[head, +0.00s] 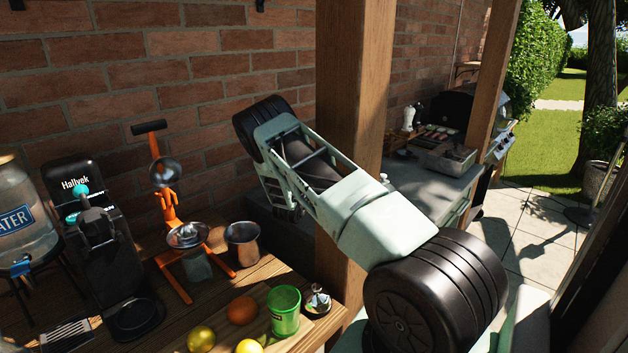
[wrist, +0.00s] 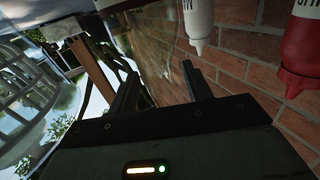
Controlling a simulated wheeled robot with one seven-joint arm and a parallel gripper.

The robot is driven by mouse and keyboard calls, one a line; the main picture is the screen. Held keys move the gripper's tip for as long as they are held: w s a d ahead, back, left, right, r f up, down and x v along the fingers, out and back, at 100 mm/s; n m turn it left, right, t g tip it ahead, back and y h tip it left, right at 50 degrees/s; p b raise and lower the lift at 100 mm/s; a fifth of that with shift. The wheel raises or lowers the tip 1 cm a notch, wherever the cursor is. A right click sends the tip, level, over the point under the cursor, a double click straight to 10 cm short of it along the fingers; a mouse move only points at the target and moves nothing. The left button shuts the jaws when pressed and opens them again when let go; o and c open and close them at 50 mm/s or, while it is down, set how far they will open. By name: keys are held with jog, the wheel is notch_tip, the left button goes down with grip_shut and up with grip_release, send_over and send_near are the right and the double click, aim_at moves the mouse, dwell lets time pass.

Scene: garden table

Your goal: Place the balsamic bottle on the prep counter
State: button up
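In the wrist view my gripper (wrist: 162,80) is open, its two dark fingers apart, with brick wall showing between them and nothing clearly held. No balsamic bottle can be made out for certain; a partly cut-off item with a pale label (wrist: 114,5) at the top edge cannot be identified. In the head view my pale green arm crosses the middle, and its gripper end is hidden. A grey counter (head: 437,193) stands beyond the wooden post; I cannot tell if it is the prep counter.
Upside down in the wrist view are a white squeeze bottle (wrist: 199,25) and a red one (wrist: 302,55). The wooden table holds a water dispenser (head: 22,215), orange juicer (head: 165,200), metal cup (head: 242,243), green cup (head: 285,311) and fruit. A wooden post (head: 354,90) rises beside my arm.

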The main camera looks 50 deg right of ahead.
jog(key=b+v, duration=0.2)
jog(key=v, duration=0.5)
jog(key=shift+a+r, duration=0.2)
jog(key=shift+a, duration=0.05)
jog(key=shift+s, duration=0.1)
dwell(0.4)
